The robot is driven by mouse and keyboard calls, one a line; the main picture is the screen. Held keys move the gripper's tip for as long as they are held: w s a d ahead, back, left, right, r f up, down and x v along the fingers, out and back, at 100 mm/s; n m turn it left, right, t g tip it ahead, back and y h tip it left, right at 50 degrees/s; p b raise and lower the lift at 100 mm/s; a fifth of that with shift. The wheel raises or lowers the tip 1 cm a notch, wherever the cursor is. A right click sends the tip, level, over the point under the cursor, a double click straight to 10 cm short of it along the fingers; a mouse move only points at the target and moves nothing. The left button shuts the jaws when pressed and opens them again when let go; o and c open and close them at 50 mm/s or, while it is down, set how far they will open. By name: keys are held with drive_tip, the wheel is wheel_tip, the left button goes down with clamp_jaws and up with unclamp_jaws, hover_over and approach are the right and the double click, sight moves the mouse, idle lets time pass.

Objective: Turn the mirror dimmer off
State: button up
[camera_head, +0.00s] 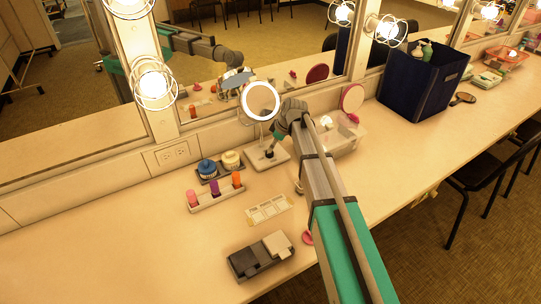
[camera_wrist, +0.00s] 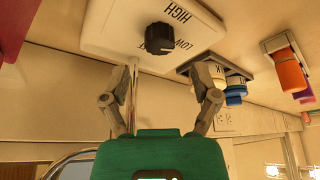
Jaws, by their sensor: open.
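The round lit mirror (camera_head: 260,101) stands on the counter by the wall, its ring bright white. Its white base plate (camera_wrist: 110,30) bears the black dimmer knob (camera_wrist: 159,38), with HIGH and LOW printed beside it; another label is partly hidden by the knob. I cannot tell where the knob points. My gripper (camera_wrist: 167,72) is open and empty in the wrist view, its fingers either side of the knob's line and apart from it. In the head view my gripper (camera_head: 271,144) reaches down over the base plate (camera_head: 279,162); the knob is hard to make out there.
Blue and white jars (camera_head: 207,168) sit left of the base, with a rack of coloured tubes (camera_head: 216,198) in front. A clear bin (camera_head: 345,140) stands close on the right, a dark blue box (camera_head: 422,82) farther right. The counter's left front is clear.

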drive_tip(key=shift+b+x, duration=1.7)
drive_tip(key=shift+x, duration=0.45)
clamp_jaws()
